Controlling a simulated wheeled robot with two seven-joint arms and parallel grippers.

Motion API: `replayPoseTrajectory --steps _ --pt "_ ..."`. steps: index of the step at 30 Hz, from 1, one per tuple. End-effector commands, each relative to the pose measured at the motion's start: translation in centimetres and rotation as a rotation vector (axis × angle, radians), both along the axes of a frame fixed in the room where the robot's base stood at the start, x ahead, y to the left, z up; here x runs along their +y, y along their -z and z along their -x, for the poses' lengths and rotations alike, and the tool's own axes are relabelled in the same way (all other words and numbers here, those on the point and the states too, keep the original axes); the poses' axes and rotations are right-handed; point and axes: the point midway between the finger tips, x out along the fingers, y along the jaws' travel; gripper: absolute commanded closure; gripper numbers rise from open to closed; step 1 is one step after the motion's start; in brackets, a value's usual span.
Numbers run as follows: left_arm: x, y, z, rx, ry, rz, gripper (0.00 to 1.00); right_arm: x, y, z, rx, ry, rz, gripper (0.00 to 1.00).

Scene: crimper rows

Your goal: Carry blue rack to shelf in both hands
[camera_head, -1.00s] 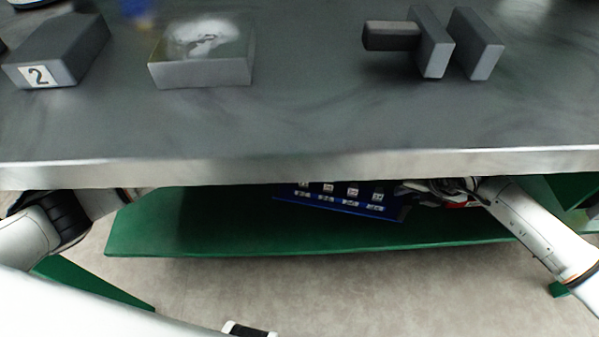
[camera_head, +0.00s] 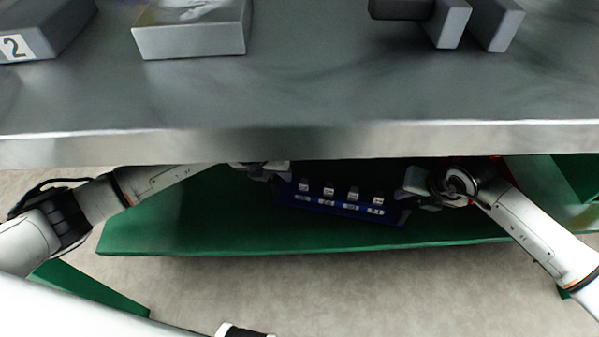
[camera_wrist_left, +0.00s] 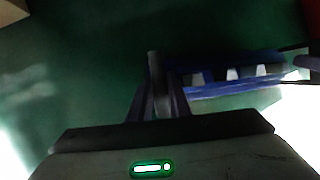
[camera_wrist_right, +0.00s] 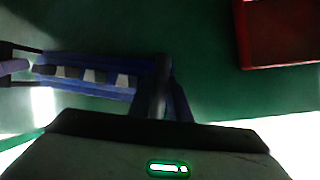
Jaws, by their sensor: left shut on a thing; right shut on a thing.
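The blue rack (camera_head: 341,206) is over the green shelf (camera_head: 200,225) under the bench, with several pale pieces along it. My left gripper (camera_head: 276,172) is at the rack's left end and my right gripper (camera_head: 408,192) at its right end. The left wrist view shows the left jaws (camera_wrist_left: 155,85) shut at one end of the rack (camera_wrist_left: 230,80). The right wrist view shows the right jaws (camera_wrist_right: 162,80) shut at the other end of the rack (camera_wrist_right: 90,75). I cannot tell whether the rack touches the shelf.
The grey bench top (camera_head: 300,100) overhangs the shelf and hides its back. Grey blocks stand on top, one marked 2 (camera_head: 35,35). A red tray (camera_wrist_right: 280,40) lies on the shelf beside the right gripper. Green shelf surface is clear left of the rack.

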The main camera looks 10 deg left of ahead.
Motion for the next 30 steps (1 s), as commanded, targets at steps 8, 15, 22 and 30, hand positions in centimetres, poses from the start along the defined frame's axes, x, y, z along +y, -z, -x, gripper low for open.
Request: replayPoseTrajectory --steps 8,15,22,30 --pt "0.1 0.7 0.0 0.0 -0.001 -0.002 0.64 -0.1 0.7 0.0 0.0 0.001 0.002 0.65" --pt "0.0 0.7 0.0 0.0 0.0 -0.001 0.64 0.0 0.7 0.0 0.0 0.0 0.001 0.65" --pt "0.4 -1.0 0.6 -0.002 0.001 0.001 0.64 0.0 0.7 0.0 0.0 0.0 0.0 0.65" --pt "1.5 -6.2 2.8 -0.002 -0.001 -0.001 0.64 0.0 0.7 0.0 0.0 0.0 0.0 0.65"
